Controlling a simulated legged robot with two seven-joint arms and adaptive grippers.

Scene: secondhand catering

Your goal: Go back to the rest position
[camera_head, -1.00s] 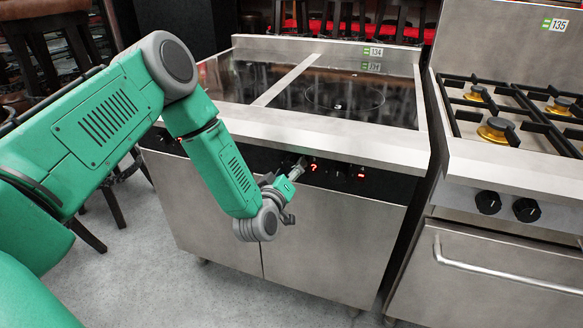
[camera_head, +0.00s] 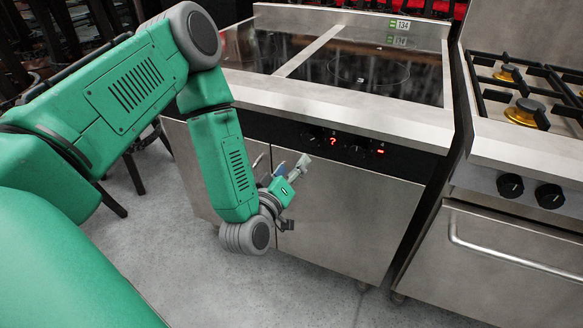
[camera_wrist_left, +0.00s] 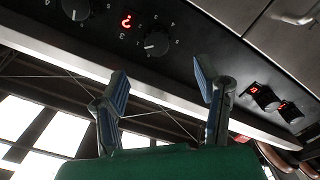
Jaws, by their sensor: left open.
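My left gripper (camera_head: 291,168) is in front of the stainless induction cooker (camera_head: 330,215), a little below its black control strip. In the left wrist view its two fingers (camera_wrist_left: 165,95) stand apart with nothing between them, so it is open and empty. The strip carries knobs (camera_wrist_left: 157,43) and red lit displays (camera_wrist_left: 127,20). My green left arm comes in from the left and bends down at the elbow. My right gripper is in neither view.
A gas range (camera_head: 520,250) with black grates stands to the right, a narrow gap from the cooker. Dark chairs (camera_head: 115,190) are behind my arm at the left. Grey floor (camera_head: 200,285) is clear in front of the cooker.

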